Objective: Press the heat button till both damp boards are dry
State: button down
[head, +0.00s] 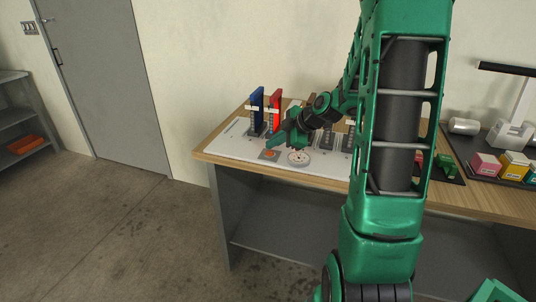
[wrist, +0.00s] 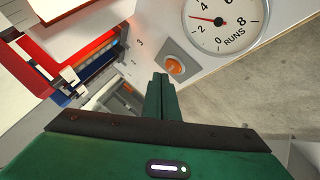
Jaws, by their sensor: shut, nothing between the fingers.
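An orange button (wrist: 174,65) sits on a grey square plate on the white panel; it also shows in the head view (head: 270,154). My gripper (wrist: 161,78) is shut and empty, its fingertips beside the button in the wrist view. I cannot tell whether they touch it. In the head view my gripper (head: 274,143) is low over the panel. A blue board (head: 257,108) and a red board (head: 275,110) stand upright at the panel's back. Board dampness cannot be told.
The white panel (head: 230,145) lies on the left end of a wooden bench (head: 465,206). Pink and yellow boxes (head: 486,165) and a white lamp-like stand (head: 515,120) are at the right. My arm hides the bench's middle. Floor at the left is clear.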

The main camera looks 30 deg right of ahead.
aim_at(273, 154)
jog(key=shift+r, duration=2.55)
jog(key=s+a+m+g+h, duration=0.1)
jog(key=s+m+g, duration=0.2)
jog(key=s+m, duration=0.3)
jog(key=s+a+m+g+h, duration=0.1)
jog(key=s+m, duration=0.6)
jog(key=s, duration=1)
jog(key=s+a+m+g+h, duration=0.1)
jog(key=s+a+m+g, duration=0.2)
jog(key=s, duration=0.9)
jog(key=f+m+g, duration=0.1)
jog(key=m, duration=0.2)
jog(key=shift+a+g, duration=0.25)
jog(key=shift+g, duration=0.15)
jog(key=shift+w+f, duration=0.2)
jog(key=shift+w, duration=0.45)
